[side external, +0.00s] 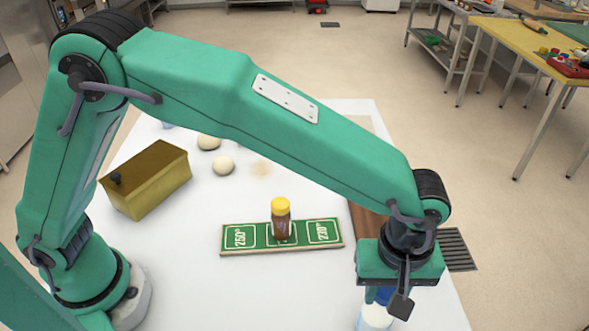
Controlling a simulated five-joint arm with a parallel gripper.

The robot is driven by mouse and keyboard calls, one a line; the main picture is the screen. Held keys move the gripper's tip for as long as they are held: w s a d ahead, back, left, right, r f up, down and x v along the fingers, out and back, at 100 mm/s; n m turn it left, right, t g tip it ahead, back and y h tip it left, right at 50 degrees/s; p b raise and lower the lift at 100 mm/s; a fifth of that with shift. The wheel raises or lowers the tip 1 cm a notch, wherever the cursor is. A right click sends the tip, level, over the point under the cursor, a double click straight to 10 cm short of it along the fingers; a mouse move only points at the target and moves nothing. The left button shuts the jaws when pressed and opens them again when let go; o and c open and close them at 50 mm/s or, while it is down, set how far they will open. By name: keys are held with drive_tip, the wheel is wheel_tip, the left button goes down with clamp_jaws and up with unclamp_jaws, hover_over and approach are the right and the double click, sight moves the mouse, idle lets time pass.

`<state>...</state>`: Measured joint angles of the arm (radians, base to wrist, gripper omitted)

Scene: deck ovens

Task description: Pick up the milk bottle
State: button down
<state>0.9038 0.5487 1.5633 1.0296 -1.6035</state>
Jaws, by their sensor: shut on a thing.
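The milk bottle (374,318) is white with a blue cap and shows at the bottom edge of the side external view, right of centre. My gripper (390,296) is above it, pointing down, and is shut on the bottle near its cap. One finger hides part of the cap, and the picture's lower edge cuts off the bottle's base. I cannot tell whether the bottle touches the table.
A green board (258,239) with temperature labels carries a brown bottle (282,225) with a yellow cap. A yellow box (148,182) stands at the left, near dough balls (223,165). A brown board (366,222) lies behind my gripper. The white table's (240,290) front middle is clear.

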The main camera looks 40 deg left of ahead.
drive_tip(key=shift+r, duration=0.15)
wheel_tip(320, 180, up, 10)
drive_tip(key=shift+f, duration=0.1)
idle(0.7)
idle(0.4)
